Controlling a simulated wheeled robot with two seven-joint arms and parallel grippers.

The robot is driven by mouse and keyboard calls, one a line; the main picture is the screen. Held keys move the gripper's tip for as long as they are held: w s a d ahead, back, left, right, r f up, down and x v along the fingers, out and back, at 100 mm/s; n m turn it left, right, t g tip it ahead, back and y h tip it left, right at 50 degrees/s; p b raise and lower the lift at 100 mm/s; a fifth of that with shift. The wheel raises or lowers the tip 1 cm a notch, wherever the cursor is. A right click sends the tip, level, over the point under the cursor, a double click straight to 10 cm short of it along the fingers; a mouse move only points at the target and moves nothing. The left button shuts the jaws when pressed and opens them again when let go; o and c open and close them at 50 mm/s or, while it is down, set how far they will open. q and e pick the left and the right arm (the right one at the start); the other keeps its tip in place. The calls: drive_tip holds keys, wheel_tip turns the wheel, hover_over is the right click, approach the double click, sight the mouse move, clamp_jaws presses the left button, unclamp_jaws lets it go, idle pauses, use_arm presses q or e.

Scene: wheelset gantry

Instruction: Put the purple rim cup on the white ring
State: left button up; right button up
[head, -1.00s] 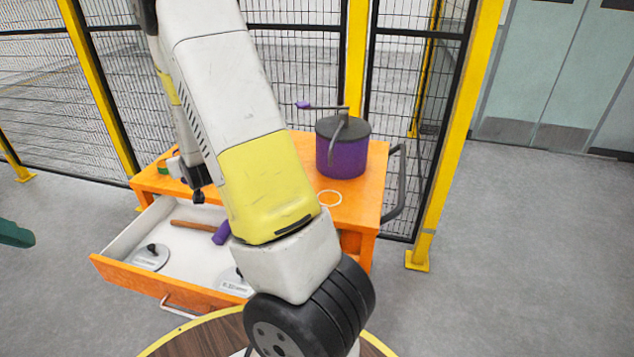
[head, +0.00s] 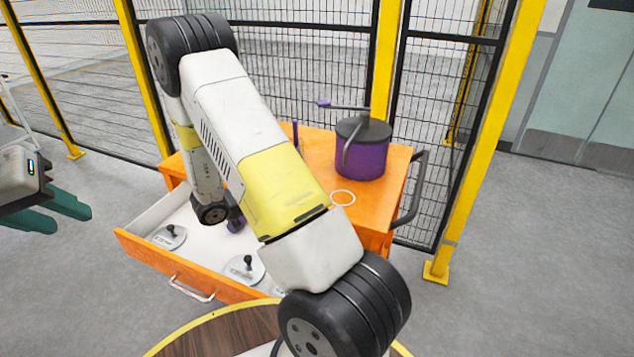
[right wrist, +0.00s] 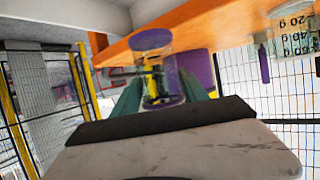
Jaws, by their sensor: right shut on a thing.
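The purple rim cup (right wrist: 158,68), clear-walled with purple at both ends, is between the green fingers of my right gripper (right wrist: 160,90) in the right wrist view. That gripper is shut on it. In the head view my right arm hides the gripper and cup. The thin white ring (head: 342,197) lies flat on the orange cabinet top, just right of my arm and in front of the purple drum. Nothing shows on the visible part of the ring. My left gripper (head: 68,219) is at the far left, away from the cabinet, empty, with its green fingers apart.
The purple drum (head: 361,158) with a dark lid and crank stands on the cabinet (head: 398,180). The open drawer (head: 150,258) holds knobbed weights (head: 244,268). A clear vessel with gram marks (right wrist: 290,38) shows in the right wrist view. A mesh fence stands behind the cabinet.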

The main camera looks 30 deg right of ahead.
drive_tip(key=d, duration=0.5)
drive_tip(key=w+d, duration=0.1)
drive_tip(key=d, duration=0.3)
drive_tip(key=w+d, duration=0.1)
drive_tip(key=d, duration=0.4)
drive_tip(key=shift+d+f, duration=0.1)
drive_tip(key=shift+d, duration=0.2)
drive_tip(key=x, duration=0.3)
drive_tip(key=shift+s+d, duration=0.1)
drive_tip(key=shift+d, duration=0.1)
drive_tip(key=shift+f, duration=0.15)
drive_tip(key=shift+f, duration=0.2)
drive_tip(key=o, duration=1.5)
